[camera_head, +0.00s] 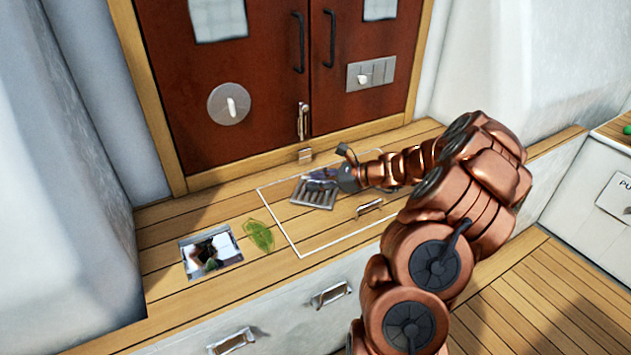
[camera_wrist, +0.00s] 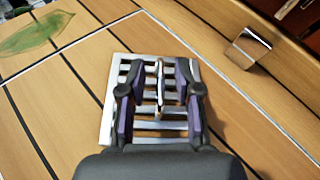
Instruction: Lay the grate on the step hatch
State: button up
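The grate (camera_head: 313,194) is a small metal slatted square. It appears to lie flat on the wooden step hatch (camera_head: 300,234), inside the white outline near its far left part. In the wrist view the grate (camera_wrist: 146,134) sits inside a corner of that outline, with a raised upright piece (camera_wrist: 159,88) at its middle. My gripper (camera_head: 325,183) is over the grate; in the wrist view my gripper (camera_wrist: 158,90) has its dark, purple-padded fingers apart on either side of the upright piece, with gaps showing. The grate's near edge is partly hidden by my gripper.
A green leaf (camera_head: 258,235) lies left of the hatch, beside a square recess (camera_head: 211,252) with objects in it. A metal handle (camera_head: 369,208) sits on the hatch right of the grate. Red-brown doors (camera_head: 250,120) stand behind; a small metal latch (camera_head: 305,155) is at their foot.

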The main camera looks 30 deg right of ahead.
jog(key=p+v, duration=0.2)
jog(key=v, duration=0.8)
jog(key=shift+d+r, duration=0.1)
jog(key=shift+r, duration=0.05)
jog(key=shift+s+d+r, duration=0.25)
jog(key=shift+s+d, duration=0.1)
jog(key=shift+s, duration=0.2)
jog(key=a+r+n+g+y, duration=0.1)
jog(key=a+r+n+g, duration=0.2)
jog(key=a, duration=0.5)
jog(key=a+r+n+g+y, duration=0.15)
jog(key=a+n, duration=0.25)
jog(key=a, duration=0.4)
jog(key=s+a+n+g+h, duration=0.2)
jog(key=s+a+n+g, duration=0.5)
jog(key=a, duration=0.7)
jog(key=s+a+n+g+h, duration=0.1)
jog(key=s+a+n+h, duration=0.1)
jog(key=s+n, duration=0.3)
jog(key=s+a+n+g+h, duration=0.1)
jog(key=s+a+n+h, duration=0.15)
jog(key=s, duration=0.55)
jog(key=s+d+f+n+h, duration=0.1)
jog(key=s+d+n+h, duration=0.2)
jog(key=s, duration=0.7)
jog(key=shift+s+d+n+g+h, duration=0.25)
jog(key=shift+n+g+h, duration=0.2)
jog(key=shift+n+h, duration=0.45)
